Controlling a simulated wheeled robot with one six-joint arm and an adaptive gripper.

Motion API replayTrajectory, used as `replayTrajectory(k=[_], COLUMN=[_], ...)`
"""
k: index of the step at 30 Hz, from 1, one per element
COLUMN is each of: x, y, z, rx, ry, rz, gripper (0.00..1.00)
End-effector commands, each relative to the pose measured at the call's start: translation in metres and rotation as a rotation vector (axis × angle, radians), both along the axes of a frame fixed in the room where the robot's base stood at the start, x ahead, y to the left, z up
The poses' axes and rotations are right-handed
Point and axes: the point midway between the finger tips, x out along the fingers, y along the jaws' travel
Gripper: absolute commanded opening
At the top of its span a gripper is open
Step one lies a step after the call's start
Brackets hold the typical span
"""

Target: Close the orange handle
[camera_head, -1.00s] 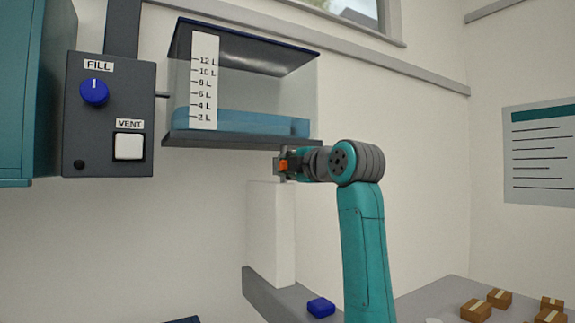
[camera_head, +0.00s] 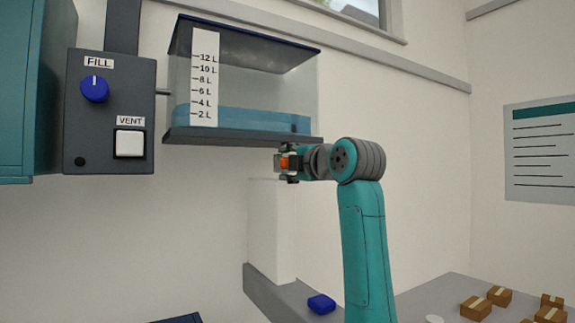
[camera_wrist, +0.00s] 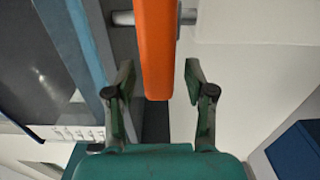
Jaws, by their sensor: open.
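The orange handle (camera_wrist: 156,50) shows large in the wrist view as a long flat bar, with a grey metal stem (camera_wrist: 124,17) behind it. In the head view only a small orange patch of the handle (camera_head: 284,161) shows, below the tank's right part and largely covered by my gripper (camera_head: 287,163). In the wrist view my gripper (camera_wrist: 160,85) is open, with one finger on each side of the handle's near end. A gap shows between the handle and the right finger; the left finger is closer. I cannot tell whether it touches.
The clear tank (camera_head: 255,85) with blue water near the 2 L to 4 L marks sits just above my gripper. A control box (camera_head: 109,112) with a blue FILL knob and white VENT button is at left. A white column (camera_head: 271,230) stands below. Small boxes (camera_head: 475,308) lie at lower right.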

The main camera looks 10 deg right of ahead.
Motion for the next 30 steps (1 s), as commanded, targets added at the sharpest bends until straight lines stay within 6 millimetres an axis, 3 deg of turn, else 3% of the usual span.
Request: replayTrajectory(k=[5, 21, 30], x=[-0.013, -0.102, -0.114], y=[-0.005, -0.034, -0.037], z=[0.001, 0.0, -0.001], rx=[0.001, 0.0, 0.0], ry=[-0.002, -0.002, 0.001], rz=[-0.001, 0.0, 0.0], gripper=[0.54, 0.54, 0.54])
